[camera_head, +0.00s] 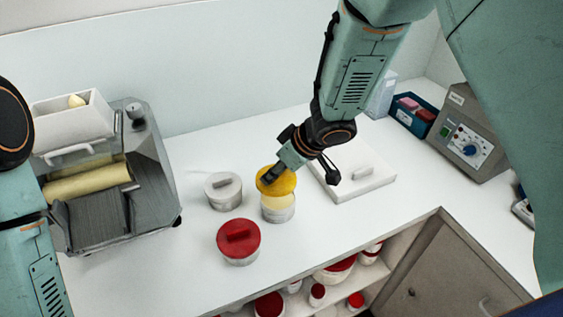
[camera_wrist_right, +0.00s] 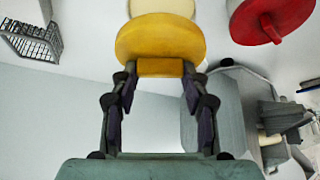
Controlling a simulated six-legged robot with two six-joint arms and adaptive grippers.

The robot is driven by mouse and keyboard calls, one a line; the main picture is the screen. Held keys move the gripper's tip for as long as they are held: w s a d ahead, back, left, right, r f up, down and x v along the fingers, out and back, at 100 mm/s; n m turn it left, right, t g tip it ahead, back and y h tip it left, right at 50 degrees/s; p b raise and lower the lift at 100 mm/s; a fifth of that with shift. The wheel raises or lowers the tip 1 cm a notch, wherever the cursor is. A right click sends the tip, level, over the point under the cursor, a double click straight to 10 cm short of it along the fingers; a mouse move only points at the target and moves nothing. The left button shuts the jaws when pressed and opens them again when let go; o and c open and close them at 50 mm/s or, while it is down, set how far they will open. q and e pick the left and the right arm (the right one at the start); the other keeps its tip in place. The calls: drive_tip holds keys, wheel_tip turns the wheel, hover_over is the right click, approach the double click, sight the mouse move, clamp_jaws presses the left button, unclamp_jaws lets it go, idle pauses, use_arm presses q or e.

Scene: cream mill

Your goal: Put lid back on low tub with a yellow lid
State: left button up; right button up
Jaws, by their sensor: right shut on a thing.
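The yellow lid (camera_head: 284,184) is a round disc in my right gripper (camera_head: 274,177). In the right wrist view the lid (camera_wrist_right: 160,38) shows between the fingers (camera_wrist_right: 160,70), which are shut on its bar handle. The low tub (camera_head: 278,210), pale with cream-coloured contents, stands upright on the counter just below the lid. The lid is over the tub's back part and looks slightly tilted; the cream still shows at the front. I cannot tell whether lid and rim touch. My left gripper is not in view; only part of my left arm shows at the left edge.
A white-lidded tub (camera_head: 223,192) stands left of the low tub, and a red-lidded tub (camera_head: 239,242) in front. A roller mill (camera_head: 110,180) is at left. A white board (camera_head: 358,181) lies behind right, with a grey control box (camera_head: 465,135) beyond.

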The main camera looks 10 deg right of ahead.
sight(278, 179)
drive_tip(key=shift+w+f, duration=0.1)
drive_tip(key=shift+w, duration=0.05)
drive_tip(key=shift+d+f, duration=0.1)
drive_tip(key=shift+s+d+f+b, duration=0.25)
drive_tip(key=shift+s+b, duration=0.15)
drive_tip(key=shift+b, duration=0.2)
drive_tip(key=shift+s+f+b, duration=0.15)
drive_tip(key=shift+f+b, duration=0.05)
drive_tip(key=shift+b, duration=0.15)
drive_tip(key=shift+b+x, duration=0.9)
drive_tip(key=shift+x, duration=0.15)
drive_tip(key=shift+s+f, duration=0.1)
drive_tip(key=shift+f, duration=0.4)
drive_tip(key=shift+d+f, duration=0.15)
drive_tip(key=shift+f, duration=0.05)
drive_tip(key=shift+d, duration=0.1)
drive_tip(key=shift+s, duration=0.15)
drive_tip(key=shift+s+r, duration=0.1)
drive_tip(key=shift+w, duration=0.3)
drive_tip(key=shift+f, duration=0.2)
drive_tip(key=shift+s, duration=0.15)
